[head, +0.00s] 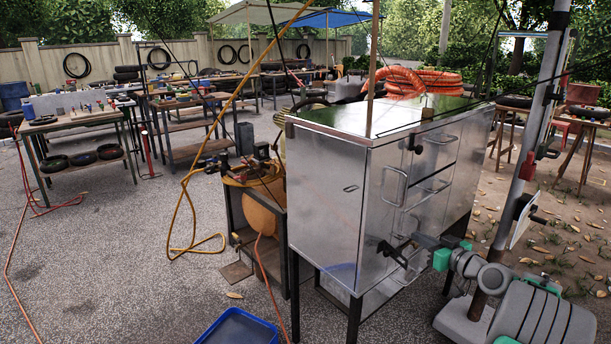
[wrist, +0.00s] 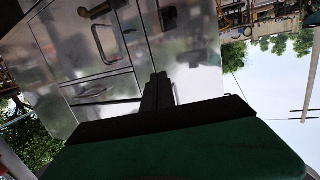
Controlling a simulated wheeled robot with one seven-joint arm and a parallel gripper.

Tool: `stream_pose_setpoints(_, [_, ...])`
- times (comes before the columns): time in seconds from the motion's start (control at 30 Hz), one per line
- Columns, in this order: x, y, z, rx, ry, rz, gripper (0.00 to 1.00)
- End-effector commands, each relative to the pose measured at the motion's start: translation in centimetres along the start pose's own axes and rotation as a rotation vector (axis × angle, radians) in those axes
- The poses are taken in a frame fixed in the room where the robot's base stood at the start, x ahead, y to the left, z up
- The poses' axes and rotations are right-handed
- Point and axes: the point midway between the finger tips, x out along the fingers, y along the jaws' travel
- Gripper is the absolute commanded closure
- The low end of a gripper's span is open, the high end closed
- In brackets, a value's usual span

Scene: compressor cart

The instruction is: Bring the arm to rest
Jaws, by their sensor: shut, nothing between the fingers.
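My gripper (head: 388,251) is in front of the shiny metal cabinet (head: 325,200), low at its handled side. My arm reaches in from the lower right. In the wrist view the two dark fingers (wrist: 158,88) are together, with nothing seen between them. The cabinet (wrist: 75,40) fills much of the wrist view, tilted, with its handles beyond the fingers. I cannot tell whether the fingertips touch the cabinet.
The compressor cart (head: 262,205) stands left of the cabinet, with a yellow hose (head: 183,215) on the gravel. A blue tray (head: 237,328) lies at the front. A grey pole (head: 540,110) rises at right. Workbenches (head: 85,125) stand at left; open gravel lies before them.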

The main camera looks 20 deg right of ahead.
Motion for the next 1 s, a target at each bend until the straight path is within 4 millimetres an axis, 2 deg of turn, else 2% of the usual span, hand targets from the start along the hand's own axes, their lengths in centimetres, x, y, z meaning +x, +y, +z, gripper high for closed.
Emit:
stream_pose_setpoints(0.03, [1.8,-4.1,-3.4,-0.01,-0.077,-0.044,1.0])
stream_pose_setpoints(0.07, [2.7,-6.6,-4.2,-0.008,-0.136,-0.064,1.0])
stream_pose_setpoints(0.1, [3.5,-10.1,-5.2,-0.005,-0.221,-0.086,1.0])
stream_pose_setpoints(0.17, [3.7,-15.4,-6.4,-0.001,-0.349,-0.107,1.0])
stream_pose_setpoints(0.2, [3.3,-18.8,-7.1,0.002,-0.434,-0.114,1.0])
stream_pose_setpoints(0.27, [1.6,-23.9,-7.8,0.007,-0.558,-0.113,1.0])
stream_pose_setpoints(0.3, [-0.1,-27.0,-8.2,0.01,-0.638,-0.105,1.0])
stream_pose_setpoints(0.37, [-3.4,-31.2,-8.5,0.018,-0.752,-0.081,1.0])
stream_pose_setpoints(0.4, [-6.0,-33.6,-8.6,0.022,-0.822,-0.06,1.0])
stream_pose_setpoints(0.43, [-8.1,-35.2,-8.6,0.028,-0.871,-0.041,1.0])
stream_pose_setpoints(0.5, [-12.8,-37.9,-8.2,0.043,-0.972,0.008,1.0])
stream_pose_setpoints(0.6, [-18.2,-39.8,-7.2,0.067,-1.07,0.075,1.0])
stream_pose_setpoints(0.7, [-21.1,-40.4,-6.3,0.085,-1.122,0.116,1.0])
stream_pose_setpoints(0.8, [-21.9,-40.5,-5.8,0.092,-1.135,0.13,1.0])
stream_pose_setpoints(1.0, [-21.8,-40.4,-5.7,0.092,-1.135,0.13,1.0])
